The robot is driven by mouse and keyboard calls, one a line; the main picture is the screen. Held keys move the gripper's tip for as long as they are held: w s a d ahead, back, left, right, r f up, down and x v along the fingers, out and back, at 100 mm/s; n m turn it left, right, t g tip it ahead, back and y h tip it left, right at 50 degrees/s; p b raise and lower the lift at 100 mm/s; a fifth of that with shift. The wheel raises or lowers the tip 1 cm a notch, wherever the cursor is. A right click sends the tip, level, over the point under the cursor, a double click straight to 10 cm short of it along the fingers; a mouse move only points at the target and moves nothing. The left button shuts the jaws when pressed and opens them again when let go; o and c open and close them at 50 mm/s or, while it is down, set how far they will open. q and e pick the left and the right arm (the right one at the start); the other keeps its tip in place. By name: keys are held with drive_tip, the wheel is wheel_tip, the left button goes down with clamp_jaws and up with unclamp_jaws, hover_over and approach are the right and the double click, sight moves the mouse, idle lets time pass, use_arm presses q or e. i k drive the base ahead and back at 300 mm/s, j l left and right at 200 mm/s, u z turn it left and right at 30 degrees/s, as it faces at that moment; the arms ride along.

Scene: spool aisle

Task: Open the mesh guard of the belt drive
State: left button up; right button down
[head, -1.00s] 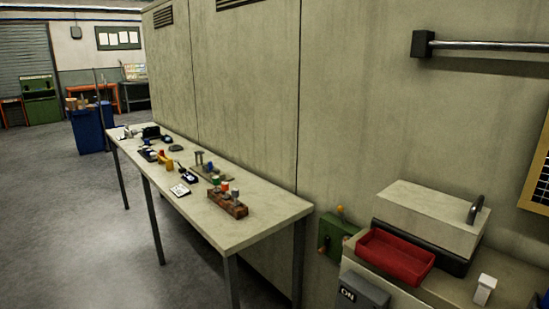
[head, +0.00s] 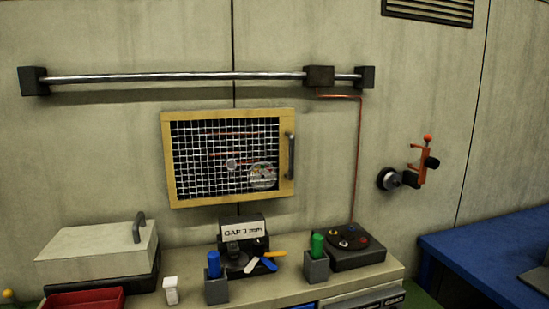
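The mesh guard (head: 173,160) is a yellow-framed panel with a white wire grid, set on the beige wall in the middle of the head view. It looks shut. A dark upright handle (head: 291,156) is on its right side. Behind the mesh I see reddish belt lines, a small pale disc and a larger round wheel at the lower right. Neither of my grippers is in view.
Below the guard is a bench (head: 265,292) with a grey lidded box (head: 97,250), a red tray (head: 84,300), a "GAP" sign block (head: 243,230) and a dark button unit (head: 350,247). A metal rail (head: 180,77) runs above. A blue table (head: 480,250) stands right.

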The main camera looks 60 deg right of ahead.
sight(287, 125)
drive_tip(key=z, duration=1.5)
drive_tip(key=j+z, duration=0.2)
drive_tip(key=z, duration=0.15)
